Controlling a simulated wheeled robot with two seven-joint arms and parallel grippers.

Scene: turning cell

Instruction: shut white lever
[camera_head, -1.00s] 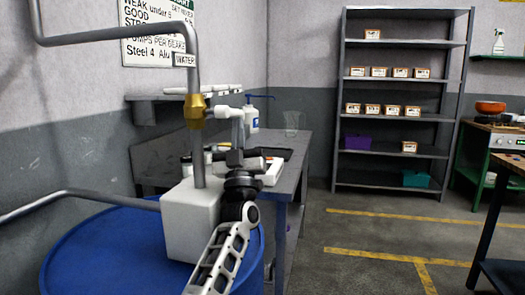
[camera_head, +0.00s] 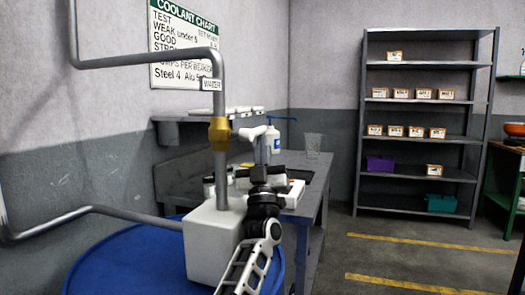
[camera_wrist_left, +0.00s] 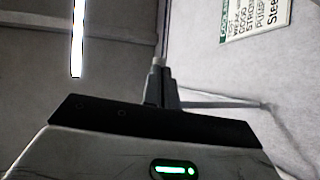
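The white lever (camera_head: 249,131) sticks out to the right from the brass valve (camera_head: 219,133) on the grey vertical pipe, roughly level. My left gripper (camera_head: 260,153) points up just below the lever's outer end; whether it touches the lever cannot be told. In the left wrist view the two fingers (camera_wrist_left: 160,84) stand close together with no clear gap, and no lever can be made out between them. My right gripper is not in view.
The pipe rises from a white block (camera_head: 212,240) on a blue drum (camera_head: 120,262). Behind stand a grey bench (camera_head: 305,205) and a blue-white pump bottle (camera_head: 271,143). A shelf rack (camera_head: 418,59) stands at the back. Floor with yellow lines is open at right.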

